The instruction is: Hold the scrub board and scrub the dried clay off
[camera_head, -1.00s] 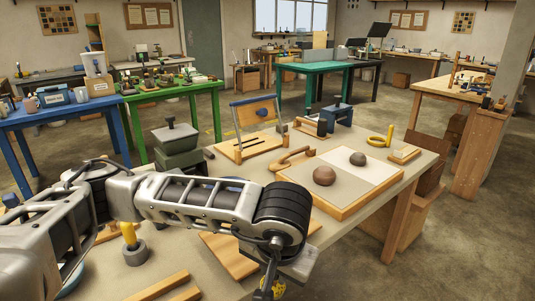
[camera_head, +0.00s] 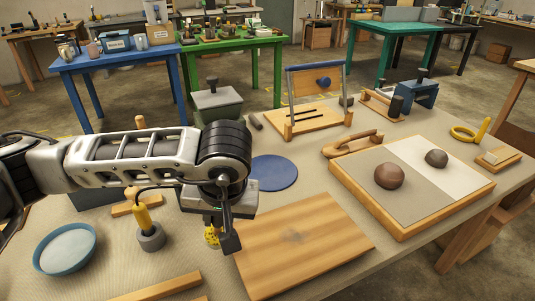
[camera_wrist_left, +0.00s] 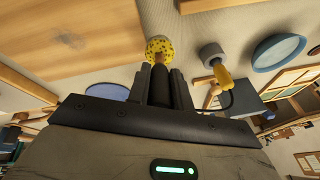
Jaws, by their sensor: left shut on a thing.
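The scrub board (camera_head: 330,245) is a light wooden board lying flat on the table in the head view. A grey smudge of dried clay (camera_head: 293,236) is near its middle. My left gripper (camera_head: 225,232) is at the board's left edge, fingers pointing down. It is shut on a yellow, dark-speckled sponge (camera_head: 212,236), partly hidden behind the fingers. In the left wrist view the sponge (camera_wrist_left: 170,46) sticks out past the closed fingers (camera_wrist_left: 166,82), beside the board (camera_wrist_left: 75,35). I cannot tell whether the sponge touches the table. My right gripper is not in view.
A blue bowl (camera_head: 65,250), a grey pot with a yellow handle (camera_head: 150,236) and a blue disc (camera_head: 274,172) lie around the arm. A framed slab with two clay lumps (camera_head: 389,176) stands to the right. A wooden strip (camera_head: 160,288) lies at the front.

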